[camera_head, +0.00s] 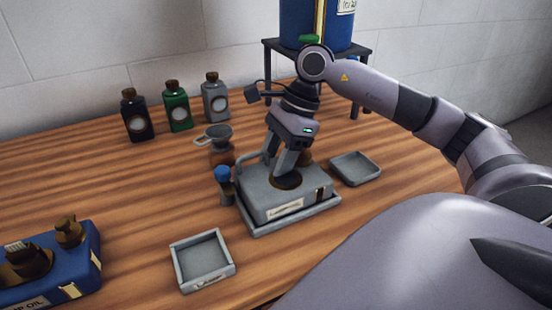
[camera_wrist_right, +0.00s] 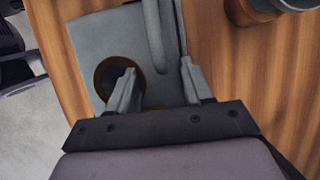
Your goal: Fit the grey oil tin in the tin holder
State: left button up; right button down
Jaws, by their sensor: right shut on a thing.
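The grey oil tin (camera_head: 284,200) is a flat box with a white label on its front, a brass strap, a brown-ringed opening and a handle on top. In the head view it stands over a shallow grey tray, which looks like the tin holder (camera_head: 262,231); the tray's rim shows along the front and right. I cannot tell whether the tin rests fully on its floor. My right gripper (camera_head: 284,172) comes down from above and is shut on the tin at its top. In the right wrist view the tin (camera_wrist_right: 88,40) lies beneath the fingers. My left gripper is out of view.
A blue-capped bottle (camera_head: 225,185) stands close left of the tin, with a funnel (camera_head: 215,135) behind. Small grey trays lie front left (camera_head: 202,262) and right (camera_head: 355,168). A blue oil tin (camera_head: 60,262) is far left; several bottles (camera_head: 177,108) stand behind. A blue drum (camera_head: 300,20) is at the back.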

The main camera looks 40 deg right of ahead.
jog(key=shift+c, duration=1.9)
grip_release()
jog(key=v, duration=0.7)
jog(key=shift+r, duration=0.1)
